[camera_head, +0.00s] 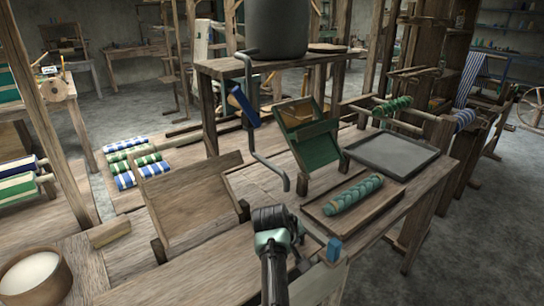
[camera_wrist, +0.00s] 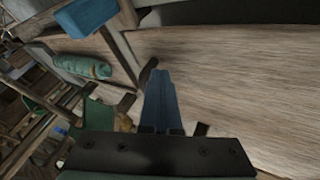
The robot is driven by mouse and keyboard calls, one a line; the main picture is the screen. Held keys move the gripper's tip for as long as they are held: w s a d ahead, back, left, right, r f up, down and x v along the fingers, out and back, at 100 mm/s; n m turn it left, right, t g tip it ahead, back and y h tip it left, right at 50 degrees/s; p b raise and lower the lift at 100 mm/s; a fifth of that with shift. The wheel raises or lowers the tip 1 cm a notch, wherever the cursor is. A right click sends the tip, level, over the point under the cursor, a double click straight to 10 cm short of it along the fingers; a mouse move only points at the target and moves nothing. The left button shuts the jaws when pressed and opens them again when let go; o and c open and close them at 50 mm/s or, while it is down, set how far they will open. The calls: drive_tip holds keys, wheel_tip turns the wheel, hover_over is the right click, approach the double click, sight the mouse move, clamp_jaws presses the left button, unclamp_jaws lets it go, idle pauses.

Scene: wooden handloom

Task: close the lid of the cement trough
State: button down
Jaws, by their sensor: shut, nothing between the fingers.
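No part is clearly marked as a cement trough. The likeliest lid is a brown wooden panel (camera_head: 188,196), which stands tilted up between small wooden brackets behind a flat wooden surface (camera_head: 190,276) in the head view. My gripper (camera_wrist: 160,98) shows in the wrist view as blue fingers pressed together, with nothing between them. They lie over a broad wood-grained surface (camera_wrist: 225,75). In the head view my wrist is right of the panel, near its lower right bracket, and hides my fingertips. I cannot tell whether the fingers touch wood.
A blue block (camera_head: 334,248) sits on a wooden end just right of my wrist. Beyond are a green roll (camera_head: 355,195) in a wooden tray, a grey tray (camera_head: 391,154), a tilted green-framed board (camera_head: 308,132) and a bent metal crank (camera_head: 262,152). A white-filled bowl (camera_head: 34,275) stands lower left.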

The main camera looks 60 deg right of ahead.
sight(306, 241)
drive_tip(key=d, duration=0.2)
drive_tip(key=s+d+b, duration=0.1)
drive_tip(key=d, duration=0.1)
drive_tip(key=shift+s+d, duration=0.2)
drive_tip(key=shift+s+d+r+b, duration=0.1)
drive_tip(key=shift+d+r+b, duration=0.1)
drive_tip(key=shift+b, duration=0.1)
drive_tip(key=shift+a+p, duration=0.15)
drive_tip(key=shift+p, duration=0.15)
drive_tip(key=a, duration=0.1)
drive_tip(key=w+a+p, duration=0.1)
drive_tip(key=w+a, duration=0.1)
drive_tip(key=a, duration=0.1)
drive_tip(key=shift+r+p, duration=0.3)
drive_tip(key=w+p+v, duration=0.1)
drive_tip(key=v, duration=0.7)
drive_tip(key=shift+s+a+r, duration=0.3)
drive_tip(key=shift+s+a, duration=0.1)
drive_tip(key=shift+s, duration=0.1)
